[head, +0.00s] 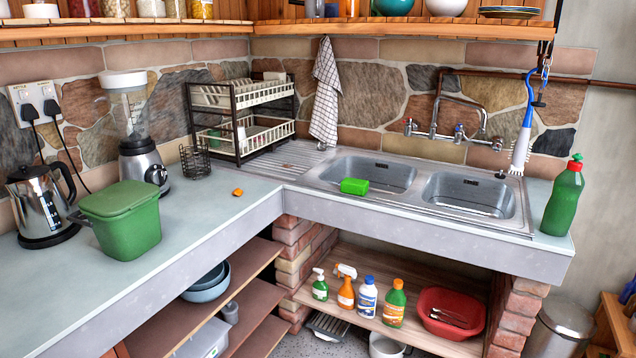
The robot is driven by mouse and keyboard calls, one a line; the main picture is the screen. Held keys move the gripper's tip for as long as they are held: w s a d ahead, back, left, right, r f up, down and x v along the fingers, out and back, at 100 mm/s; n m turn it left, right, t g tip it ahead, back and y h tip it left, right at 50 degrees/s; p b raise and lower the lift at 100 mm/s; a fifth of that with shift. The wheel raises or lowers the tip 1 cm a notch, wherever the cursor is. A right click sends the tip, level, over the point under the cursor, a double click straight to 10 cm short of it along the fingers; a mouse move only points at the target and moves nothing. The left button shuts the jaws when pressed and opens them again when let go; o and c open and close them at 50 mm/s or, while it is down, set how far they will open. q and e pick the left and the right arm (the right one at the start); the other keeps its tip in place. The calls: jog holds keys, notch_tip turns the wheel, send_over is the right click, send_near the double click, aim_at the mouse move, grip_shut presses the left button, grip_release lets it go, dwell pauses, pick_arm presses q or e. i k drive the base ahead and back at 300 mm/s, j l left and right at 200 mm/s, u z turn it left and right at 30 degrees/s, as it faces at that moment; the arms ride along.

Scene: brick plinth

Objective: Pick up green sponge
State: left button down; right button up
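The green sponge (354,186) is a small bright green block in the head view. It lies at the front edge of the left basin of the steel sink (425,215), near the middle of the picture. Nothing covers it. Neither of my grippers shows in the head view.
A green lidded bin (122,222), a kettle (40,205) and a blender (140,140) stand on the left counter. A dish rack (240,118) stands in the corner. A green bottle (564,200) stands right of the sink. The counter left of the sponge is mostly clear.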

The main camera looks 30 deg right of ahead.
aim_at(350, 186)
jog(key=z, duration=1.65)
